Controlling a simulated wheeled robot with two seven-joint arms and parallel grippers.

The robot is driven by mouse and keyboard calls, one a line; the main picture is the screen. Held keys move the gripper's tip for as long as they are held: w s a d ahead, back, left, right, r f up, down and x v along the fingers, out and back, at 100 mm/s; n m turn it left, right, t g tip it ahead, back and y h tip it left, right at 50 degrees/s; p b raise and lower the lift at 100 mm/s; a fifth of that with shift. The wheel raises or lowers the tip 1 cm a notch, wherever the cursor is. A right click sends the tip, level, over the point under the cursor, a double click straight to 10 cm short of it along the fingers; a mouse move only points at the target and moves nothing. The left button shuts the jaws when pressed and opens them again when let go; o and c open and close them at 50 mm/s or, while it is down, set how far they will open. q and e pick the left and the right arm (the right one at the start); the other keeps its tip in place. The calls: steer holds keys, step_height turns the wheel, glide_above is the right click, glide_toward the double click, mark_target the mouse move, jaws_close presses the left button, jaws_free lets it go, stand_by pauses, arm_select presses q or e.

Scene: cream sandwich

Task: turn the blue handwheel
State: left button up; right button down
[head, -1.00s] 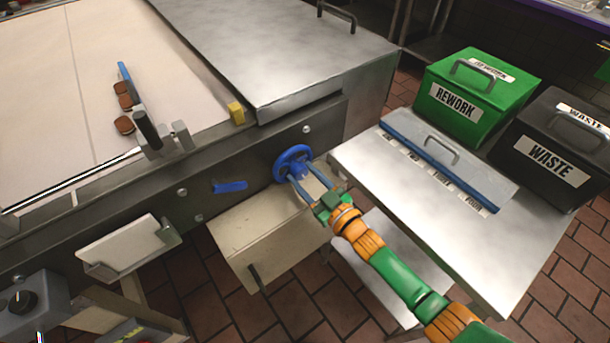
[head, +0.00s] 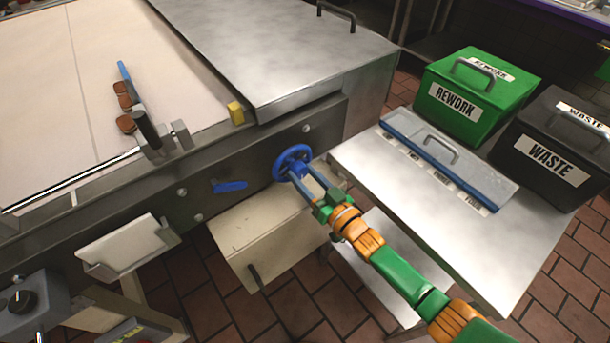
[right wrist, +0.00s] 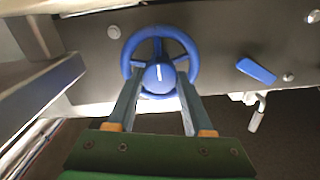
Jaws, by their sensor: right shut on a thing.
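The blue handwheel (head: 292,158) is mounted on the dark front panel of the machine, below the metal cover. My right gripper (head: 301,176) reaches it from the lower right and is shut on its hub. In the right wrist view the handwheel (right wrist: 160,42) shows its rim and spokes, and a white mark on the hub. The two fingers of my right gripper (right wrist: 160,80) lie on either side of that hub. My left gripper is not in view.
A blue lever (head: 230,186) is on the panel left of the wheel. A cream box (head: 270,235) stands below. A steel side table (head: 420,200) is at the right, with a green REWORK bin (head: 470,95) and a black WASTE bin (head: 555,150) beyond it.

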steer(key=shift+r, duration=0.15)
steer(key=shift+c, duration=1.5)
jaws_free()
steer(key=p+v, duration=0.1)
steer(key=v, duration=0.6)
